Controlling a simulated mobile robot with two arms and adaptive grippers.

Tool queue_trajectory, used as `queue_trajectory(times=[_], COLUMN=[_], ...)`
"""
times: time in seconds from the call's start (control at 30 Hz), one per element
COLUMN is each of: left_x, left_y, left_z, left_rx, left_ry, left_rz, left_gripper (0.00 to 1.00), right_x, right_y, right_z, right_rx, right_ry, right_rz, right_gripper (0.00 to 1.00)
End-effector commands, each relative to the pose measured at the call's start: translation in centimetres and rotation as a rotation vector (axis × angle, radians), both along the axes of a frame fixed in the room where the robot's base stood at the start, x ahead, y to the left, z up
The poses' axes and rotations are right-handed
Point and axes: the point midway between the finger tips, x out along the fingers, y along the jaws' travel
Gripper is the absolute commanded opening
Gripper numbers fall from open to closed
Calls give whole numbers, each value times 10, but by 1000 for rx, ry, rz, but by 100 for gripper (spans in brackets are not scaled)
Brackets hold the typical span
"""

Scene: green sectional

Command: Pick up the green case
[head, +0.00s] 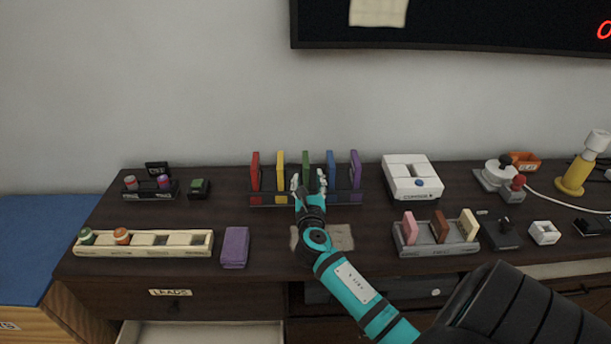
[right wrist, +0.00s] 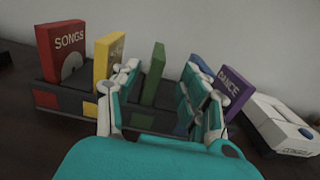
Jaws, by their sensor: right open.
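The green case (head: 306,163) stands upright in the middle slot of a dark rack (head: 267,199) on the desk, between a yellow case (head: 281,170) and a blue case (head: 331,168). In the right wrist view the green case (right wrist: 153,73) shows edge-on between my fingers. My right gripper (head: 309,181) is open in front of the rack, its fingertips on either side of the green case. In the right wrist view my right gripper (right wrist: 158,92) hides part of the blue case. I cannot tell whether the fingers touch the green case. My left gripper is not in view.
A red case (head: 255,171) and a purple case (head: 355,170) stand at the rack's ends. A white console (head: 411,178) is right of the rack. A grey holder (head: 436,246) with several cartridges and a purple box (head: 235,247) stand nearer the front.

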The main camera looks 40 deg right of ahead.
Motion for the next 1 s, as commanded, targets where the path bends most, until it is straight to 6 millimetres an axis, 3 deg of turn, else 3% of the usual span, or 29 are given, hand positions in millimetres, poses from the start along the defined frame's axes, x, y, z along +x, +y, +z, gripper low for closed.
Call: queue_trajectory(times=[0.13, 0.4, 0.7, 1.0], left_x=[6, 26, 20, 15], left_y=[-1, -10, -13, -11], left_z=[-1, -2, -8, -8], left_rx=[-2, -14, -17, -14], left_ry=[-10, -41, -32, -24], left_rz=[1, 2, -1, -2], left_gripper=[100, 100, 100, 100], right_x=[20, 36, 68, 70], right_y=[-16, -29, -53, -56], right_z=[-1, -2, -6, -6], right_rx=[1, 2, 1, 1], right_ry=[-1, -1, -1, 0], right_rz=[0, 0, 0, 1], right_gripper=[44, 44, 44, 43])
